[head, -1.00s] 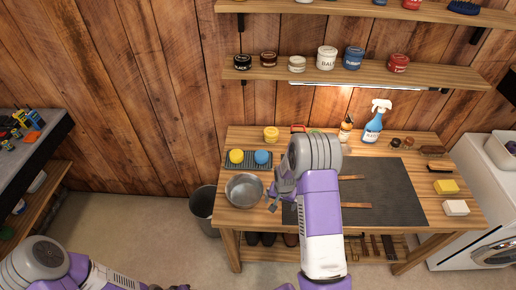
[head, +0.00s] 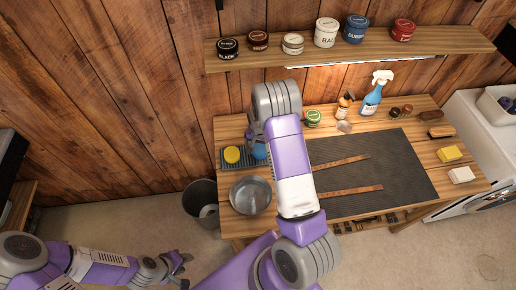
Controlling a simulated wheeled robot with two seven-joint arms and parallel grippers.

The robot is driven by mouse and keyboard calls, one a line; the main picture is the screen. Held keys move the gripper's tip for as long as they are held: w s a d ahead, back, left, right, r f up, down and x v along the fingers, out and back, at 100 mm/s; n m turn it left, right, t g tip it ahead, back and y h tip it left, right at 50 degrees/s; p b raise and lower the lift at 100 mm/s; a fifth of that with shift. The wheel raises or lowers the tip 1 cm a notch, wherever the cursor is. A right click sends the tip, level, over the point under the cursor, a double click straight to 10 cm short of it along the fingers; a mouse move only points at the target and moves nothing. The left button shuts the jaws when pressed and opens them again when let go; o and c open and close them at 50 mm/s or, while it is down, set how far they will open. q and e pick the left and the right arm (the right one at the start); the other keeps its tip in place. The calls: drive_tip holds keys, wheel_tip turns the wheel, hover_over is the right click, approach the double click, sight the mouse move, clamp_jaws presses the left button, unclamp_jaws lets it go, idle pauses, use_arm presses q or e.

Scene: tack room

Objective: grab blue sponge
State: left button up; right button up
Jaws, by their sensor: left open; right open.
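The blue sponge (head: 259,151) is round and sits on a dark ribbed tray (head: 231,165) at the back left of the workbench, beside a round yellow sponge (head: 232,154). My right arm reaches over the bench, and its gripper (head: 254,140) is open at the blue sponge, just above or beside it. The wrist and fingers partly cover the sponge, so I cannot tell whether they touch. My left gripper (head: 180,266) is open and empty, low over the floor left of the bench.
A metal bowl (head: 250,196) stands in front of the tray. A dark mat (head: 400,170) with leather straps (head: 350,202) covers the bench's middle. A spray bottle (head: 371,97) and jars stand behind. A shelf (head: 390,52) overhangs the back. A bucket (head: 201,200) stands left on the floor.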

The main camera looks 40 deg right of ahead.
sight(260, 149)
drive_tip(key=f, duration=0.5)
drive_tip(key=shift+w+d+p, duration=0.2)
drive_tip(key=shift+w+p, duration=0.15)
drive_tip(key=shift+c, duration=0.5)
drive_tip(key=c, duration=1)
